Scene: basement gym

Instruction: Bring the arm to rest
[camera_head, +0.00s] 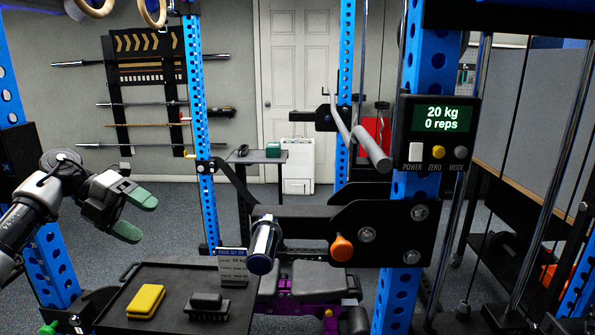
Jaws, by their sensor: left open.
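My left gripper (134,214) is at the left of the head view, on a black and grey arm that comes in from the left edge. Its two green-tipped fingers are apart, with nothing between them. It is above and to the left of a black tray (133,308) and touches nothing that I can see. My right gripper is not in view.
The tray holds a yellow block (146,301), a dark block (207,305) and a small sign (233,267). Blue rack uprights (201,130) stand around. A display box (436,132) reads 20 kg, 0 reps. A chrome bar end (264,243) juts forward beside an orange knob (342,248).

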